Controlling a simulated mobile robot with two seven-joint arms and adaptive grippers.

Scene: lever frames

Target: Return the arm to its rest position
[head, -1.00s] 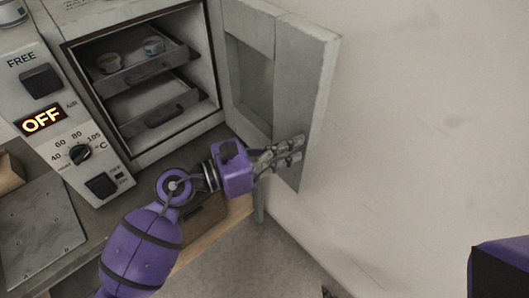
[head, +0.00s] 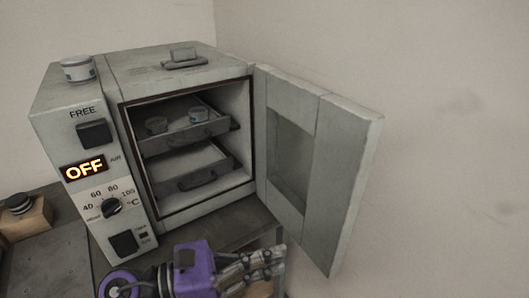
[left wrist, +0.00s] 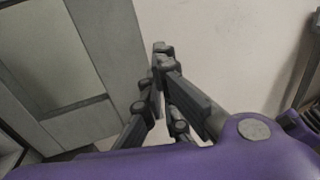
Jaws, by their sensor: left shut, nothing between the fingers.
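My left gripper (head: 275,262) is shut and empty. In the head view it is at the bottom, in front of and below the oven, just left of the open door's lower edge. In the left wrist view the closed fingertips (left wrist: 160,52) point up the picture, with the door (left wrist: 90,60) to their left and pale wall to their right. The rest of my left arm (head: 125,285) runs off the bottom edge of the head view. My right gripper is in neither view.
The grey oven (head: 180,70) stands on a bench (head: 235,230), its door (head: 345,170) swung open to the right. Two drawer trays are inside; the upper tray (head: 190,140) holds small containers. A jar (head: 77,70) stands on top. The display (head: 84,169) reads OFF. A wooden block (head: 30,220) lies at left.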

